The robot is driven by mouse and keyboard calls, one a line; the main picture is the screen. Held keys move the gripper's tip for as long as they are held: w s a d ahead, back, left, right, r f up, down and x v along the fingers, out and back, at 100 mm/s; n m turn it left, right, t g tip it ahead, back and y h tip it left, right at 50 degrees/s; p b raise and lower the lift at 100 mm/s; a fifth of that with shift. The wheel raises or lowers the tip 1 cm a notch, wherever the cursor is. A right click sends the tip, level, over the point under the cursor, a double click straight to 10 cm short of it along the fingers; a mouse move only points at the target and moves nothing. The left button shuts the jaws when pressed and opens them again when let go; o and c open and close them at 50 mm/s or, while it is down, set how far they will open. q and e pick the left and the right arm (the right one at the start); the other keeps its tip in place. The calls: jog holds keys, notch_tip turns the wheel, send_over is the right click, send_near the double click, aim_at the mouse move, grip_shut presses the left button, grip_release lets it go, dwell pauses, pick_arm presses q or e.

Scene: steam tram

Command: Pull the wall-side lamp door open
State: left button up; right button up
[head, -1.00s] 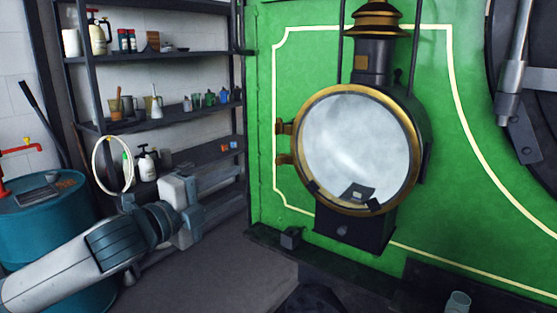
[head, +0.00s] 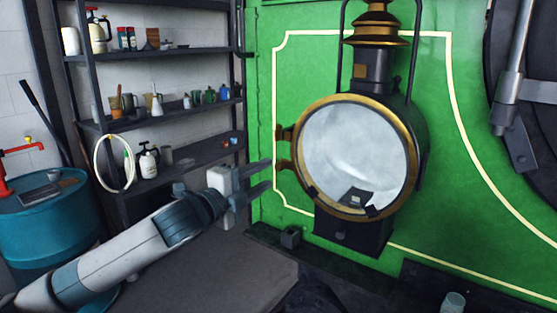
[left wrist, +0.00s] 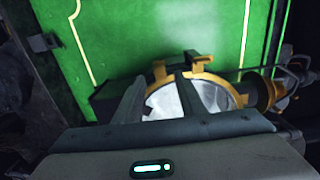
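The lamp (head: 345,235) is black with a brass-ringed chimney and stands in front of the green tram front. Its round glass door (head: 350,150) has a brass rim and sits shut against the lamp body. Two brass hinge lugs (head: 284,163) stick out on the rim's left side. My left gripper (head: 271,174) is open and empty, its two fingers pointing right, close to the lugs; I cannot tell whether they touch. In the left wrist view, the open fingers (left wrist: 160,88) show in front of the glass door (left wrist: 210,95), partly hiding it. My right gripper is not in view.
A dark shelf rack (head: 170,122) with bottles and jars stands at the left. A blue drum (head: 45,225) with a red tap stands beside my left arm.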

aim_at(277, 168)
pick_arm(q)
jog(key=p+x, duration=0.2)
jog(key=x, duration=0.5)
jog(key=shift+c, duration=0.3)
grip_shut()
